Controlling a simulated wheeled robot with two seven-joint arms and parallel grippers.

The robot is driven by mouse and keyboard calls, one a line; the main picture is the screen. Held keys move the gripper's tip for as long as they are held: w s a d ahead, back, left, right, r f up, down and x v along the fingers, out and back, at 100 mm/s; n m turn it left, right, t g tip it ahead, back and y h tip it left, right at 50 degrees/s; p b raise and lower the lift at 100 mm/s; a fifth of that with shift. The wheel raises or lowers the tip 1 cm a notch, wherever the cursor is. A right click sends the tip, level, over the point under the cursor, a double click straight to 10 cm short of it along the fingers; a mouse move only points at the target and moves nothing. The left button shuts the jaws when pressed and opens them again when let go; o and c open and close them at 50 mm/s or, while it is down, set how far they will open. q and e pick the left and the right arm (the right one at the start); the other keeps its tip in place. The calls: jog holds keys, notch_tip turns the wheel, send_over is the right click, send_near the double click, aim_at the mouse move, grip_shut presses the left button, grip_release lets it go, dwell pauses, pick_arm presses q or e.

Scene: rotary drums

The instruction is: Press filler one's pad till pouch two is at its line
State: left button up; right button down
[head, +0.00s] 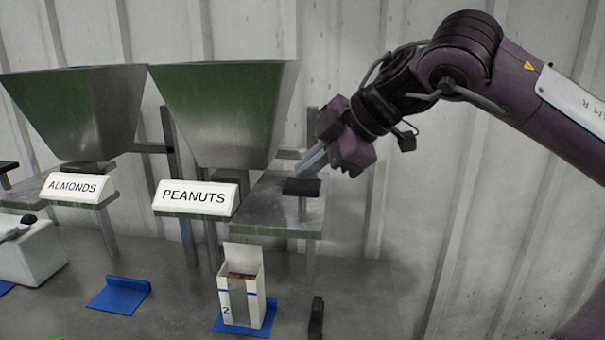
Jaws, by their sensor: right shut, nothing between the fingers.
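Pouch two (252,305), a white open-topped pouch marked "2", stands upright on a blue holder under the peanuts filler (225,115). It has a blue line across it. Some brown content shows near its opening, but I cannot tell its exact level against the line. A black pad (301,187) sits on the metal shelf right of the PEANUTS label (194,197). My right gripper (304,172) is shut and empty, its fingertips pointing down at this pad, touching it or just above. No filler number is readable. My left gripper is not in view.
The almonds filler (75,105) stands to the left, with its label (79,187). An empty blue holder (119,296) lies below it. A white block (33,253) with a dark knob is at the far left. A small black post (316,318) stands right of pouch two.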

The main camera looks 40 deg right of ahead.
aim_at(309, 184)
jog(key=shift+r, duration=0.4)
jog(key=shift+r, duration=0.15)
notch_tip(309, 184, up, 5)
jog(key=p, duration=0.5)
dwell(0.7)
